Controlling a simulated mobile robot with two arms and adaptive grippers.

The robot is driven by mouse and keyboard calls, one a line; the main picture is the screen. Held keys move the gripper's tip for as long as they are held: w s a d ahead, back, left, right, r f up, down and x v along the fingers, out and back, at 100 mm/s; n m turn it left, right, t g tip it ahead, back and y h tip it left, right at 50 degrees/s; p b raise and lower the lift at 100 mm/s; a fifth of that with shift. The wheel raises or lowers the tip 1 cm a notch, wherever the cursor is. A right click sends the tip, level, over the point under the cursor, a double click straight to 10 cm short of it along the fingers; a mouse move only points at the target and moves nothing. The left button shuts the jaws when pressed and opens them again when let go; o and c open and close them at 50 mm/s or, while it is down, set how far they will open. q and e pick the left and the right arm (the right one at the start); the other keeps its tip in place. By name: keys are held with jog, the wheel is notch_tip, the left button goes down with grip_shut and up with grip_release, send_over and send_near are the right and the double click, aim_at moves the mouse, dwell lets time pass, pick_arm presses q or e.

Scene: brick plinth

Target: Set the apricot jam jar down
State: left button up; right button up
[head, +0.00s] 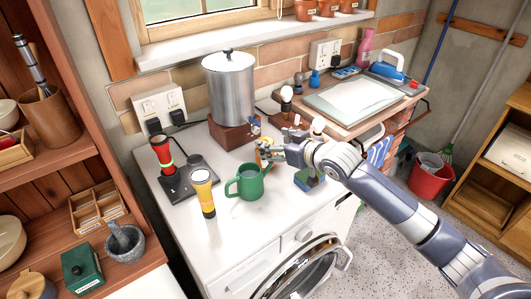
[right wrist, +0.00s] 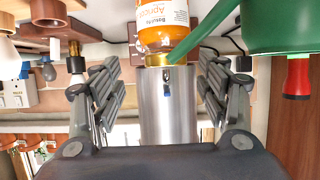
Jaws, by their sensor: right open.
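The apricot jam jar (right wrist: 163,25) shows upside down in the right wrist view, with an orange body, a white label and a gold lid. In the head view a small orange part of the jar (head: 264,156) shows on the white worktop beside the green jug, mostly hidden by my right gripper (head: 272,148). In the wrist view my right gripper (right wrist: 157,85) is open, its fingers spread apart with the jar beyond and between them, not gripped. The brick plinth (head: 232,132) stands behind, bearing a steel pot (head: 230,88). My left gripper is not in view.
A green jug (head: 248,182) stands close left of the jar. A yellow tube (head: 204,192) and a red device on a black base (head: 163,155) are farther left. A blue-green block (head: 308,180) lies under my right arm. The worktop's front left (head: 185,225) is clear.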

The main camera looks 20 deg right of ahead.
jog(key=x, duration=0.3)
jog(key=shift+w+a+f, duration=0.15)
jog(key=shift+a+f, duration=0.05)
jog(key=shift+a, duration=0.25)
jog(key=shift+w+a+f, duration=0.15)
jog(key=shift+w, duration=0.1)
jog(key=shift+w+f, duration=0.1)
jog(key=shift+w, duration=0.05)
jog(key=shift+c, duration=0.5)
jog(key=c, duration=1.3)
grip_shut()
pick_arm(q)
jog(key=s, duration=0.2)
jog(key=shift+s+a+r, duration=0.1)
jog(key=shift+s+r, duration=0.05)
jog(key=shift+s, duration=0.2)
